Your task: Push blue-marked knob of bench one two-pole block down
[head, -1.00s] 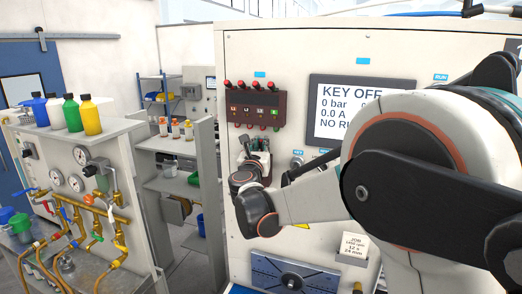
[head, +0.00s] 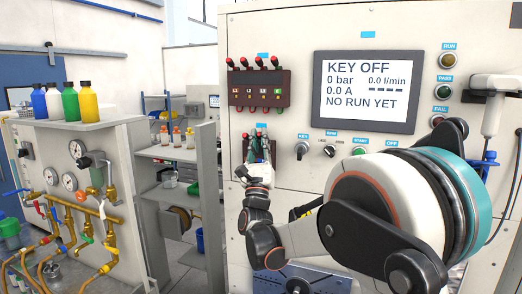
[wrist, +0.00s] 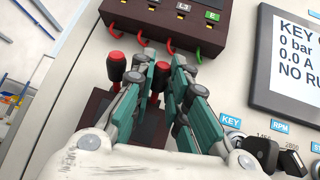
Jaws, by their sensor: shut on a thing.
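The two-pole block (wrist: 99,110) is a dark maroon block on the bench front, below a wider maroon terminal block (head: 258,89). In the wrist view, a red-topped black knob (wrist: 116,66) stands just left of my gripper (wrist: 167,68). My gripper's teal and grey fingers point at the panel with a narrow gap between them. They are shut on a knob of the two-pole block, mostly hidden between them. The blue mark cannot be made out. In the head view, my gripper (head: 258,150) is at the lower block, which it largely covers.
Red leads hang from the upper terminal block, close to my fingertips. Right of my gripper are the KEY knob (head: 301,149), other switches and a screen (head: 366,91) reading KEY OFF. A brass-pipe bench (head: 95,145) with coloured bottles stands left.

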